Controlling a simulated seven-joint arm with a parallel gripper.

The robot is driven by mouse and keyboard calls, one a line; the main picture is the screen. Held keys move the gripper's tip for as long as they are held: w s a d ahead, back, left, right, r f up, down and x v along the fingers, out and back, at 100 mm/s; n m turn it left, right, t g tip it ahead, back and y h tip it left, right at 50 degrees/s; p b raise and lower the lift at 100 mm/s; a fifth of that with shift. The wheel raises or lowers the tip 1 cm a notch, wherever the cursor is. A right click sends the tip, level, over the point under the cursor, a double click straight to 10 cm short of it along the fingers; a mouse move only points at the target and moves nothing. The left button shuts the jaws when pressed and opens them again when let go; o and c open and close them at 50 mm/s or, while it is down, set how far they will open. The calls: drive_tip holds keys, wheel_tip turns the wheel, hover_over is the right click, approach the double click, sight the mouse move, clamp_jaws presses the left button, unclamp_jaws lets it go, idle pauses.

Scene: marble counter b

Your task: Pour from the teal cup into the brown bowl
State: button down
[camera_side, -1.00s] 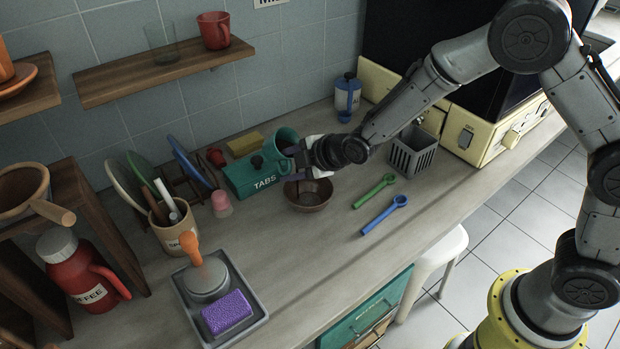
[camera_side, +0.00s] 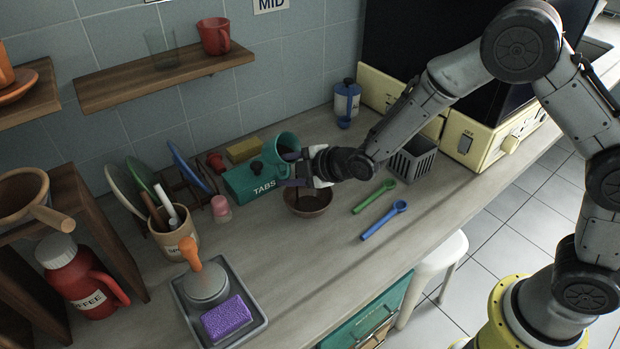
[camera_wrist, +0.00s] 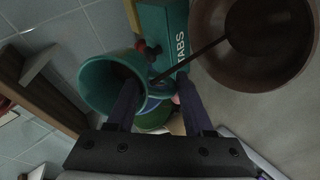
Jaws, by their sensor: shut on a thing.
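The teal cup (camera_side: 273,147) is tilted, with its open mouth turned toward the bowl side. My gripper (camera_side: 299,167) is shut on it above the counter. In the wrist view the cup (camera_wrist: 92,86) is at my left finger, and my gripper (camera_wrist: 158,98) shows both dark fingers. A thin dark brown stream (camera_wrist: 190,58) runs from the cup's mouth into the brown bowl (camera_wrist: 205,62). A dark pool (camera_wrist: 258,30) lies in the bowl. In the side view the brown bowl (camera_side: 308,210) stands upright on the counter, below and right of the cup.
A teal TABS box (camera_side: 240,184) stands just left of the cup, with a yellow sponge (camera_side: 243,150) behind it. Green (camera_side: 374,196) and blue (camera_side: 384,219) scoops lie right of the bowl, near a grey basket (camera_side: 414,160). The counter in front of the bowl is clear.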

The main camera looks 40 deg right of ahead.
drive_tip(key=shift+w+r+t+b, duration=0.15)
drive_tip(key=shift+t+b, duration=0.75)
drive_tip(key=shift+b, duration=0.25)
drive_tip(key=shift+w+a+f+t+y, duration=0.1)
drive_tip(key=shift+f+t+y, duration=0.45)
drive_tip(key=shift+t, duration=0.25)
idle(0.8)
drive_tip(key=shift+s+d+r+t+y, duration=0.15)
drive_tip(key=shift+s+d+t+y, duration=0.1)
drive_tip(key=shift+s+t, duration=0.55)
idle(0.5)
drive_tip(key=shift+w+r+t, duration=0.2)
drive_tip(key=shift+w+t, duration=0.05)
drive_tip(key=shift+t, duration=0.05)
drive_tip(key=shift+w+a+f+g, duration=0.1)
drive_tip(key=shift+w+a+g, duration=0.1)
drive_tip(key=shift+w+g, duration=0.3)
drive_tip(key=shift+w+a+f+g, duration=0.15)
drive_tip(key=shift+w+g, duration=0.15)
drive_tip(key=shift+g, duration=0.3)
drive_tip(key=shift+s+r+g+h, duration=0.1)
drive_tip(key=shift+r+g+h, duration=0.2)
drive_tip(key=shift+r+h, duration=0.15)
drive_tip(key=shift+f+g, duration=0.1)
drive_tip(key=shift+g, duration=0.2)
